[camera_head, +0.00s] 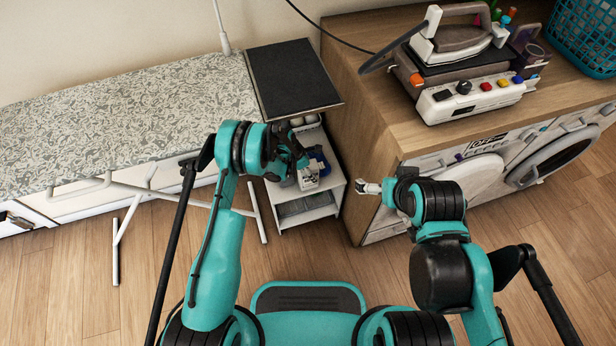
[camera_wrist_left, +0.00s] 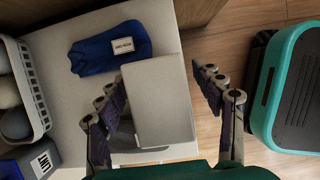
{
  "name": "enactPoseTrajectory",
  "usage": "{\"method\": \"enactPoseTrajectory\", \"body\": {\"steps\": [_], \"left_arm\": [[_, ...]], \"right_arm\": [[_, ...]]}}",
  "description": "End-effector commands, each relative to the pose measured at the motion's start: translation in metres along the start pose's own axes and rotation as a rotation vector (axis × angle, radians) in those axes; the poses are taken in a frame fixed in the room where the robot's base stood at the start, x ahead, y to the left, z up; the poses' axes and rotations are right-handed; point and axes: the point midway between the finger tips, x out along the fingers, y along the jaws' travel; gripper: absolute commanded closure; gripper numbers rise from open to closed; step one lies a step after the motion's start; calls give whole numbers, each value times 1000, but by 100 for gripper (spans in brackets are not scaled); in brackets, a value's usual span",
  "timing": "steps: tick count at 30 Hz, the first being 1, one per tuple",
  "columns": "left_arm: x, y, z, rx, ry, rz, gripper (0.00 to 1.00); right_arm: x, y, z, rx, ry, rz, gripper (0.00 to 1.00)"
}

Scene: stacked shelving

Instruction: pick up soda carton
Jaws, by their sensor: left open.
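A pale box-shaped carton (camera_wrist_left: 158,105), which I take to be the soda carton, stands on the white shelf unit. In the head view the carton (camera_head: 308,179) shows just below my left gripper (camera_head: 299,158), partly covered by it. In the left wrist view my left gripper (camera_wrist_left: 158,80) is open, with one finger on each side of the carton. The left finger looks close to the carton, and a gap shows at the right finger. I cannot tell whether either touches. My right gripper (camera_head: 364,187) is near the wooden cabinet, away from the carton; its jaws are too small to read.
A blue cloth bundle (camera_wrist_left: 105,48) lies beside the carton. A white basket (camera_wrist_left: 35,88) with round items and a dark blue box (camera_wrist_left: 40,160) are at the left. The dark top panel (camera_head: 292,78) overhangs the shelf unit's back. The wooden cabinet (camera_head: 350,120) stands close on the right.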

Motion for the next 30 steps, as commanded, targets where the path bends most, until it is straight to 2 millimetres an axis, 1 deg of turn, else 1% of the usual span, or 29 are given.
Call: {"method": "enactPoseTrajectory", "body": {"steps": [1, 3, 9, 10, 11, 12, 14, 15, 17, 26, 30], "left_arm": [[6, 0, -1, 0, 0, 0, 33], [8, 0, 0, 0, 0, 1, 33], [8, 0, 0, 0, 0, 1, 33], [8, 0, 0, 0, 0, 1, 38], [8, 0, 0, 0, 0, 1, 46], [8, 0, 0, 0, 0, 1, 56], [8, 0, 0, 0, 0, 1, 72], [8, 0, 0, 0, 0, 1, 83], [8, 0, 0, 0, 0, 1, 99], [7, 0, 0, 0, -1, 0, 100], [3, 2, 0, 0, -1, 0, 100]], "right_arm": [[2, 0, 2, 0, 0, 0, 0], [3, 0, 2, 0, 0, 0, 0], [2, 0, 2, 0, 0, 0, 0], [2, 0, 2, 0, 0, 0, 0], [2, 0, 2, 0, 0, 0, 0], [2, 0, 2, 0, 0, 0, 0], [2, 0, 2, 0, 0, 0, 0], [2, 0, 2, 0, 0, 0, 0], [2, 0, 2, 0, 0, 0, 0], [2, 0, 1, 0, 0, 0, 0], [1, 0, 1, 0, 0, 0, 0]]}}
